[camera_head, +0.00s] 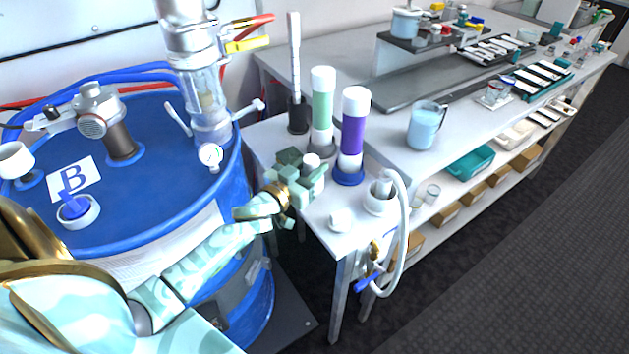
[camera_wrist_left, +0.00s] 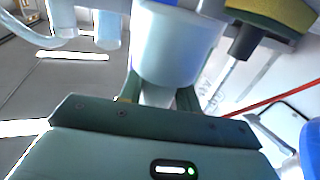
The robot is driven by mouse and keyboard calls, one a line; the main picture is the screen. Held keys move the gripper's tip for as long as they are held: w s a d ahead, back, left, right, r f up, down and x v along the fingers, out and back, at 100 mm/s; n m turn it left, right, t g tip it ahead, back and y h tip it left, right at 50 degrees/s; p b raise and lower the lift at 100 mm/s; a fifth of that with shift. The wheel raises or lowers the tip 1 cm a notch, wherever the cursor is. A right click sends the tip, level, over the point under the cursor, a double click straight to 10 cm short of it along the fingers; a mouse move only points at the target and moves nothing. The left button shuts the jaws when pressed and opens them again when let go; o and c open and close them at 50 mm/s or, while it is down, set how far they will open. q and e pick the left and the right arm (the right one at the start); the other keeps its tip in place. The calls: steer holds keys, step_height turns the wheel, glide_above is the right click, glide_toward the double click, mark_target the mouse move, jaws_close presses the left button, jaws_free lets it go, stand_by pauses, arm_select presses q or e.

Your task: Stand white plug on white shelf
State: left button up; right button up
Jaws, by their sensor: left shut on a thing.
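The white plug (camera_head: 312,163) is held in my left gripper (camera_head: 300,177), at the left side of the white shelf (camera_head: 347,203). In the left wrist view the plug (camera_wrist_left: 177,45) is a wide white cylinder with a narrower lower part between the fingers of the gripper (camera_wrist_left: 158,95). The gripper is shut on it. The plug looks upright in the head view. The fingers hide its lower part, and I cannot tell whether it touches the shelf. My right gripper is not in view.
On the shelf stand a green tube (camera_head: 322,108), a purple tube (camera_head: 353,135), a white cup with a hose (camera_head: 380,197) and a small white piece (camera_head: 341,220). A blue drum (camera_head: 215,180) is at left. A bench with a blue jug (camera_head: 424,127) is at right.

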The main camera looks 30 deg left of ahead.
arm_select(q)
steer(key=f+b, duration=0.1)
steer(key=f, duration=0.1)
steer(key=w+f+b, duration=0.1)
steer(key=f, duration=0.1)
steer(key=shift+f+b, duration=0.1)
steer(key=shift+b, duration=0.2)
steer(key=shift+s, duration=0.15)
steer(key=o, duration=1)
